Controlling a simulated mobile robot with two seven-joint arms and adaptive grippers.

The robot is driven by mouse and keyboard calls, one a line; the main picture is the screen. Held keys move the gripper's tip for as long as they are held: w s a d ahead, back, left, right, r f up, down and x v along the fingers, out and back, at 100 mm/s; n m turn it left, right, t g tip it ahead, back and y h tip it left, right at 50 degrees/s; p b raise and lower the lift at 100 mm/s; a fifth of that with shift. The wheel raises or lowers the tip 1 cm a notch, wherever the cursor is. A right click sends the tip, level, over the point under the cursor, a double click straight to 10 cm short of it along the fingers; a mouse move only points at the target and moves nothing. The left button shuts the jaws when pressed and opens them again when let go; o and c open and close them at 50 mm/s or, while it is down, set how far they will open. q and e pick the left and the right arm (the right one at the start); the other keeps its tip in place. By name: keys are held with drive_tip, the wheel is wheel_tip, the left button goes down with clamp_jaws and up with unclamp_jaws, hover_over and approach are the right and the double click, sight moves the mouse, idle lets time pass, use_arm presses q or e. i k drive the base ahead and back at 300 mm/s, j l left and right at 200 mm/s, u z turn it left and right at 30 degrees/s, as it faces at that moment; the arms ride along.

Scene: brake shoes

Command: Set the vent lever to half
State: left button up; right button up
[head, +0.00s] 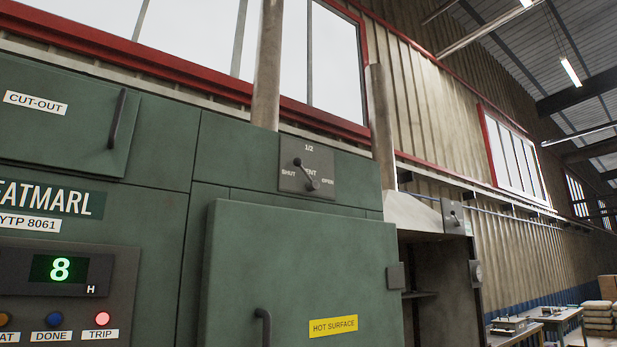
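The vent lever (305,174) is a dark lever on a grey plate (322,160) above the green oven door. The plate has SHUT on the left, 1/2 at the top and OPEN on the right. A round, thicker end of the lever is low at the plate's middle. From there the lever slants up and left to a small knob, which appears between the SHUT and 1/2 marks. The lever partly covers the VENT label. Neither of my grippers is in view.
The green door (300,260) below has a dark handle (262,326) and a HOT SURFACE label (333,326). A control panel (120,275) at left shows a green 8 and a lit red TRIP lamp (102,319). An open dark chamber (438,280) and worktables (560,314) are at right.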

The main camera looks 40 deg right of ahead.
sight(312, 185)
drive_tip(key=i+l, duration=0.1)
drive_tip(key=l, duration=0.45)
drive_tip(key=l+z, duration=0.1)
drive_tip(key=l, duration=0.45)
drive_tip(key=i+l, duration=0.15)
drive_tip(key=l, duration=0.35)
drive_tip(key=i+l, duration=0.1)
drive_tip(key=l, duration=0.45)
drive_tip(key=i+l+z, duration=0.1)
drive_tip(key=l, duration=0.4)
drive_tip(key=i+l, duration=0.1)
drive_tip(key=l, duration=0.45)
drive_tip(key=i+l+z, duration=0.1)
drive_tip(key=l, duration=0.4)
drive_tip(key=i+l, duration=0.2)
drive_tip(key=l, duration=0.3)
